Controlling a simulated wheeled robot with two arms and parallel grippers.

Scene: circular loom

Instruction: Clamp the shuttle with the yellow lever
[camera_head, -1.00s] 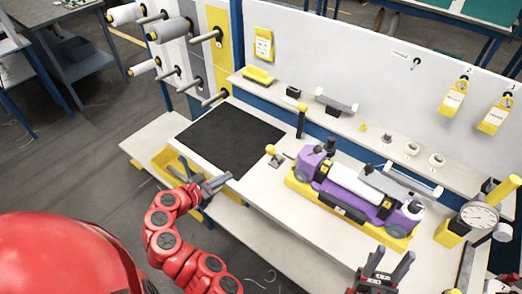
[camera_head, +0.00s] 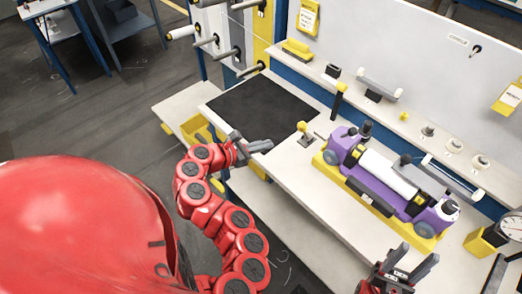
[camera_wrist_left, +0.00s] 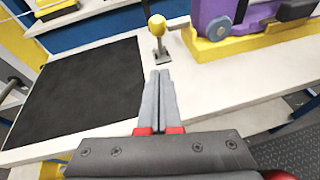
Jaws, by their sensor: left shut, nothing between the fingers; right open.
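The purple shuttle (camera_head: 356,147) with a white roll (camera_head: 389,173) lies in a yellow cradle (camera_head: 330,166) on the white bench. The yellow lever (camera_head: 303,127), a yellow knob on a short post with a grey base, stands just left of the shuttle. It also shows in the left wrist view (camera_wrist_left: 157,25), upright, beyond my fingertips. My left gripper (camera_head: 262,145) is shut and empty, at the bench's front edge, short of the lever and apart from it. My right gripper (camera_head: 415,258) is open and empty in front of the shuttle's right part.
A black mat (camera_head: 262,108) lies left of the lever. A back shelf (camera_head: 390,115) holds small parts. A dial gauge (camera_head: 510,226) stands at the right. Bench in front of the shuttle is clear.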

